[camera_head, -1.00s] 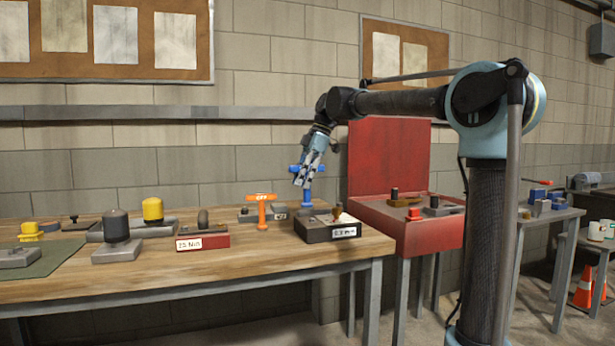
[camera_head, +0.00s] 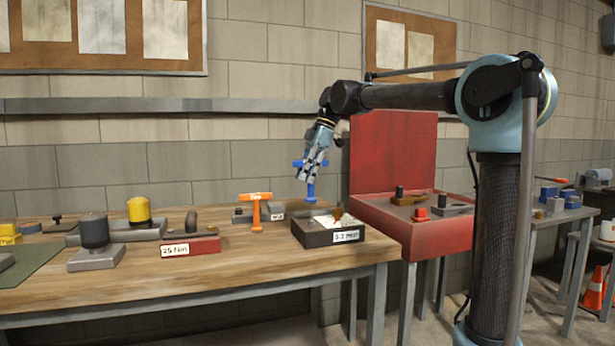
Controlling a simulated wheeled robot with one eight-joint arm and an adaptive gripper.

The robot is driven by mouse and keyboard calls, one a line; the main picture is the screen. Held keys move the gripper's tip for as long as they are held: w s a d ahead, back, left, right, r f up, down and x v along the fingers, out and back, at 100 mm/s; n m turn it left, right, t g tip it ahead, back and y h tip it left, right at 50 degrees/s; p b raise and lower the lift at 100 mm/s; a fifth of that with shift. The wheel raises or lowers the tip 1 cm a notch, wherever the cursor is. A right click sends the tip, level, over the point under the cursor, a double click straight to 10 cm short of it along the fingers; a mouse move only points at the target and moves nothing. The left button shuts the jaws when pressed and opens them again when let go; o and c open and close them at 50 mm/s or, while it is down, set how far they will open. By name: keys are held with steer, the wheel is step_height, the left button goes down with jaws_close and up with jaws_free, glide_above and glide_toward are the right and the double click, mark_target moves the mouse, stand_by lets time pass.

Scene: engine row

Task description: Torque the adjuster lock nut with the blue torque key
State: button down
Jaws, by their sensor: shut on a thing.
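My gripper (camera_head: 312,172) points down above the back right of the wooden workbench. It is shut on a blue T-shaped torque key (camera_head: 311,188), whose shaft hangs roughly upright below the fingers. The key's lower end is just behind the upper edge of a black box (camera_head: 318,239) with a white label; I cannot tell whether it touches anything. The fingers hide part of the key's handle. I cannot make out which part is the adjuster lock nut.
An orange T-shaped key (camera_head: 256,213) stands left of the black box, near a red block (camera_head: 207,244) labelled 25 Nm. Grey mounts with a black cap (camera_head: 94,232) and a yellow cap (camera_head: 139,209) stand further left. A red open case (camera_head: 428,235) stands close on the right.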

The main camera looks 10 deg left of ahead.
mark_target(307, 198)
steer(key=shift+f, duration=3.2)
steer(key=shift+s+f, duration=0.15)
steer(key=shift+f, duration=0.1)
steer(key=m+t, duration=0.1)
steer(key=m, duration=0.2)
steer(key=shift+w+r, duration=0.2)
steer(key=shift+r, duration=2.5)
steer(key=shift+s+a, duration=0.1)
